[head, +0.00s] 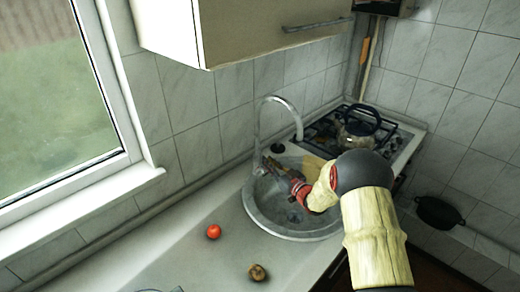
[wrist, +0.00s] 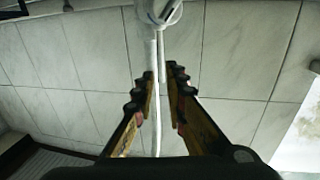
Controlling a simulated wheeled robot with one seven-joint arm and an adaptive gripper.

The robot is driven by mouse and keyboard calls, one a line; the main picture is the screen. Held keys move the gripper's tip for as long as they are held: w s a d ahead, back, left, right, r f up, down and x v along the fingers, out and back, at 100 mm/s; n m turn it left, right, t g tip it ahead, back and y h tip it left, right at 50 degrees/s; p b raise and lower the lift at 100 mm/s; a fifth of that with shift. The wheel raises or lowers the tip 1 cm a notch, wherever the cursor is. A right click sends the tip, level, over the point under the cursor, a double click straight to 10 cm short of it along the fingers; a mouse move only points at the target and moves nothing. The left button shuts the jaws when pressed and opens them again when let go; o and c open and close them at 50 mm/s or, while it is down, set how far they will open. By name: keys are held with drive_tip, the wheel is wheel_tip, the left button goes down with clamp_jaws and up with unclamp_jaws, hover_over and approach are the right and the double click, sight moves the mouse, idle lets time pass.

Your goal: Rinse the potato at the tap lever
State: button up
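The potato (head: 258,272), brown and rough, lies on the counter in front of the sink, well apart from my gripper. The tap (head: 278,99) has a tall pale arched spout over the round sink (head: 252,208). My gripper (head: 272,166) reaches over the sink to the tap's lower part. In the wrist view its two fingers stand apart with a narrow gap (wrist: 158,76), holding nothing. Pale tap parts (wrist: 160,12) show beyond the fingertips, with thin white pipes running down behind the gap. I cannot make out the lever for certain, or whether the fingers touch it.
A red tomato (head: 213,232) lies on the counter (head: 170,262) left of the potato. A stove (head: 398,146) with a glass-like pot (head: 360,124) stands beyond the sink. A cabinet (head: 255,30) hangs above the tap. A dark pot (head: 439,212) is at the right. The counter's left part is mostly free.

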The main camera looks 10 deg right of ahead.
drive_tip(key=b, duration=0.1)
hover_over(260, 165)
drive_tip(key=shift+w, duration=0.3)
clamp_jaws()
drive_tip(key=shift+b, duration=0.3)
idle(0.5)
